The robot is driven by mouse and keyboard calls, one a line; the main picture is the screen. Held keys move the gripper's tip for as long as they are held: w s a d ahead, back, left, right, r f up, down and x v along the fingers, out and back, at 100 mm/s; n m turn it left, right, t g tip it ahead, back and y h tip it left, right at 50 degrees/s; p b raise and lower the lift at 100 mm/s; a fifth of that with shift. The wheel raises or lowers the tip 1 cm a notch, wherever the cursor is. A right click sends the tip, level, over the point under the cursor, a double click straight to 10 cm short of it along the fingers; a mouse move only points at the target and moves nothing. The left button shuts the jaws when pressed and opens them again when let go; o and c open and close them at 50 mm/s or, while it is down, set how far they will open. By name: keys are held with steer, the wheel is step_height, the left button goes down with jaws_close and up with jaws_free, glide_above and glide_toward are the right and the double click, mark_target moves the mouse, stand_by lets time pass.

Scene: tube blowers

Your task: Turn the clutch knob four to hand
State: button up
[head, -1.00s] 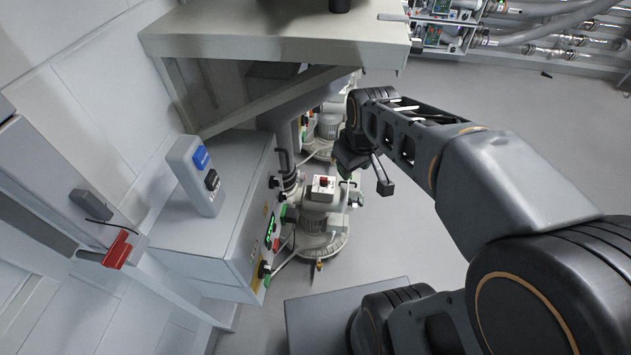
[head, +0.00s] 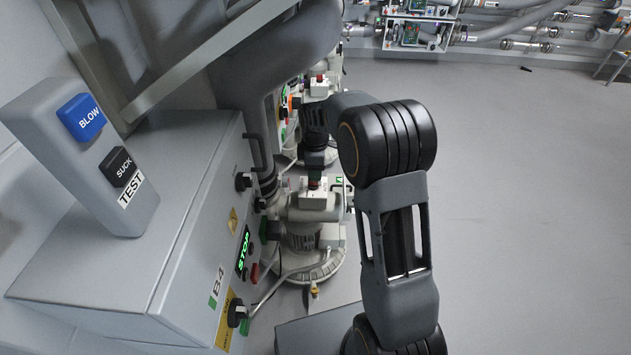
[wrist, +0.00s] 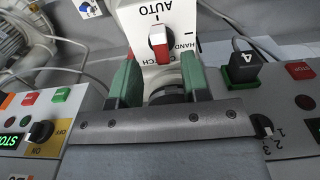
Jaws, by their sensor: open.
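The clutch knob (wrist: 158,42) is red and white, on a white box (wrist: 130,18) lettered AUTO and HAND. Its long side runs roughly up and down in the wrist view, towards AUTO, with HAND to its right. A black tag marked 4 (wrist: 243,68) stands right of the box. My gripper (wrist: 158,76) is open, its green fingers one on each side of the knob's near side; I cannot tell whether they touch it. In the head view my gripper (head: 316,150) is just above the white clutch box (head: 314,200) on the blower, largely hiding the knob.
A grey cabinet (head: 190,215) marked B4, with a lit STOP display (head: 243,250), stands left of the blower. A TEST box (head: 85,150) with BLOW and SUCK buttons sits on it. More blowers stand behind. The floor (head: 520,220) at right is clear.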

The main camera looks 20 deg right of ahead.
mark_target(315, 183)
steer(key=shift+f+b, duration=0.6)
steer(key=shift+f, duration=1.35)
jaws_close()
